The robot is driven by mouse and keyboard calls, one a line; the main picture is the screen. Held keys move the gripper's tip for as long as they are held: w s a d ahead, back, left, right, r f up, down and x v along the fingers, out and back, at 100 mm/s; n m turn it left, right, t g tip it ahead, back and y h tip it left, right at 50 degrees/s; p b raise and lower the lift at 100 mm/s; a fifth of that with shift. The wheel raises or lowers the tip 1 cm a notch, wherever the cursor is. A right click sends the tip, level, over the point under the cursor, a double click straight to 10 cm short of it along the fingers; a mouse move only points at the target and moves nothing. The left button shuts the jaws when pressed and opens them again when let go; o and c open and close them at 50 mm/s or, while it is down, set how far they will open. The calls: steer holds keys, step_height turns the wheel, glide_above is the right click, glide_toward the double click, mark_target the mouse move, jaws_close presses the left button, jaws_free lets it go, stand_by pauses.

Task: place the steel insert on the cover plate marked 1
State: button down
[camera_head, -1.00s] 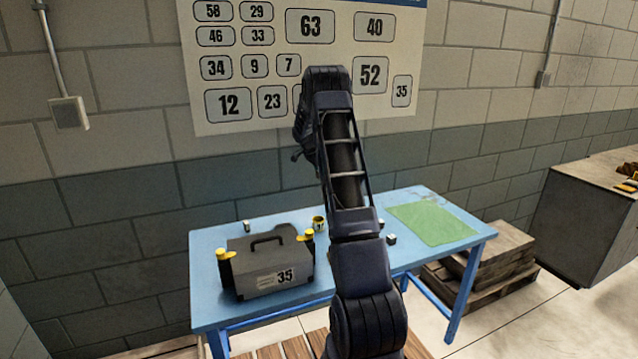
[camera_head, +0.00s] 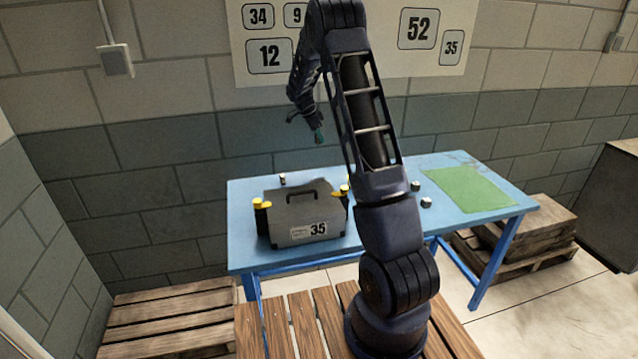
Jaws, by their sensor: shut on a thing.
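My gripper (camera_head: 316,134) hangs in the air above the back left of the blue table, above the grey box. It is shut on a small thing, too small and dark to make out. Small grey metal blocks stand on the table: one (camera_head: 283,178) behind the box, and two others (camera_head: 415,185) (camera_head: 426,203) right of my arm. I cannot tell which, if any, is the steel insert. No plate marked 1 is readable. The grey box (camera_head: 300,215) has a handle and a label reading 35, with yellow-topped clamps (camera_head: 262,204) at its sides.
The blue table (camera_head: 375,232) carries a green mat (camera_head: 468,188) at its right. Wooden pallets lie left (camera_head: 165,315) and right of the table (camera_head: 520,245). A numbered board (camera_head: 385,60) hangs on the wall. My arm hides the table's middle.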

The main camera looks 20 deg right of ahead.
step_height(320, 180, down, 20)
steer(key=shift+r, duration=0.1)
stand_by(0.5)
steer(key=c, duration=1.1)
jaws_free()
